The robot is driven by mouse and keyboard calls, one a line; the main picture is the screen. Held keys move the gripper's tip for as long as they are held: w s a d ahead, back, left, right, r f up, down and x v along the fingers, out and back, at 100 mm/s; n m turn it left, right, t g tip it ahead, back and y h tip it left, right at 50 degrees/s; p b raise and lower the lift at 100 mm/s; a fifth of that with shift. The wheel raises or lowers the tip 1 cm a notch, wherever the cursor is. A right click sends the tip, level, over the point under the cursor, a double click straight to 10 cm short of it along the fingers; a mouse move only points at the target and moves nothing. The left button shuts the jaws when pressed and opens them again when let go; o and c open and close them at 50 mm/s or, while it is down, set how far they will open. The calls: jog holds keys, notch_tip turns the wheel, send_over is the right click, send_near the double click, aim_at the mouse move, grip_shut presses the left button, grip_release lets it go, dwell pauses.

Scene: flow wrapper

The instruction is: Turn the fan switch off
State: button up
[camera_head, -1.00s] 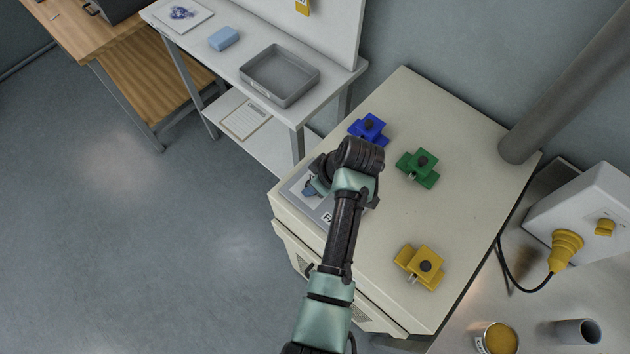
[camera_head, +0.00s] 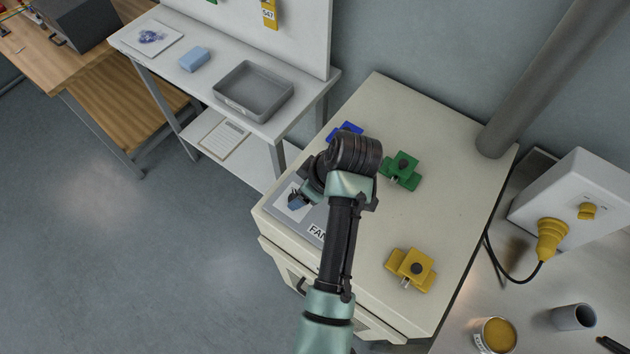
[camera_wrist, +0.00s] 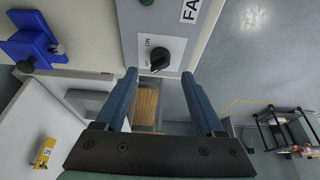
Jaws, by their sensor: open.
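The fan switch is a black rotary knob (camera_wrist: 158,60) on a grey panel (camera_wrist: 178,30) with a FAN label, partly cut off in the wrist view. An ON mark shows beside the knob; its exact pointing direction is hard to tell. In the head view the panel (camera_head: 281,222) lies on the left edge of the cream cabinet, with its knob hidden by my arm. My gripper (camera_wrist: 159,77) is open and empty. Its blue fingers point at the panel, with the knob seen between and just beyond the tips. The fingers appear apart from the knob.
Blue (camera_head: 345,130), green (camera_head: 402,170) and yellow (camera_head: 410,268) lockout-like blocks sit on the cabinet top (camera_head: 455,180). A green button or lamp (camera_wrist: 146,2) is above the knob. A bench with a grey tray (camera_head: 252,92) stands to the left. Open floor lies at left.

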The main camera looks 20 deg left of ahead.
jog(key=w+b+v, duration=0.1)
jog(key=v, duration=0.6)
jog(key=shift+s+r, duration=0.3)
jog(key=shift+s, duration=0.25)
jog(key=shift+d, duration=0.15)
